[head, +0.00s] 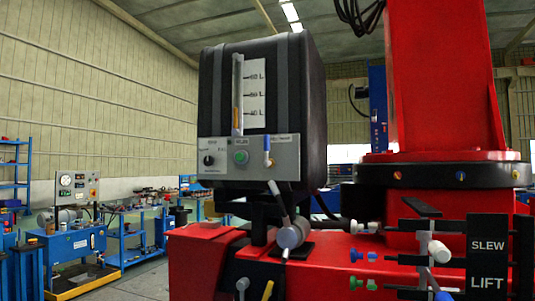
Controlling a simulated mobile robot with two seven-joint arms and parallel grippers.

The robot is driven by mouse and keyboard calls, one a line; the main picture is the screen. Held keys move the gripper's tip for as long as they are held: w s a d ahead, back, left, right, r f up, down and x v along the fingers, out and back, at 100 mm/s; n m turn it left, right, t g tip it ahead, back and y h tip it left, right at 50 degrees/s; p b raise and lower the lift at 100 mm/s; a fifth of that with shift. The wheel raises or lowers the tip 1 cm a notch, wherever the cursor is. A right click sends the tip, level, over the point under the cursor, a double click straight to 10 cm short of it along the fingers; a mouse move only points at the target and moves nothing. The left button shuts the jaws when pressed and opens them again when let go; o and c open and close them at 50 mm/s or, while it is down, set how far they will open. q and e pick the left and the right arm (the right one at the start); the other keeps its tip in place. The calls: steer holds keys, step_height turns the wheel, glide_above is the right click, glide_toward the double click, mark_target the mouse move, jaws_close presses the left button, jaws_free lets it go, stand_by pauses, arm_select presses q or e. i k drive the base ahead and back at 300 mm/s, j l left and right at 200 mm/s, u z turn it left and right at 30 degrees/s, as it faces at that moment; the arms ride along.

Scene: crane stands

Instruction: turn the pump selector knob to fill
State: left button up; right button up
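A black tank (290,85) stands on the red crane body with a grey control panel (222,175) on its lower front. A small round black knob (208,160) sits at the panel's left end. Its labels are too small to read, and I cannot tell which way it points. A green button (241,157) is to its right. A blue-tipped lever (266,150) is at the panel's right end. A sight tube (238,95) with a litre scale rises above the panel. Neither of my grippers is in view.
A grey cylinder with a rod (291,236) stands below the panel. Levers with coloured knobs and a SLEW/LIFT sign (487,262) are at the lower right. A red column (440,80) rises behind. A blue pump bench (75,245) stands at the far left.

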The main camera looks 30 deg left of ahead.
mark_target(208, 160)
steer(key=u, duration=1.35)
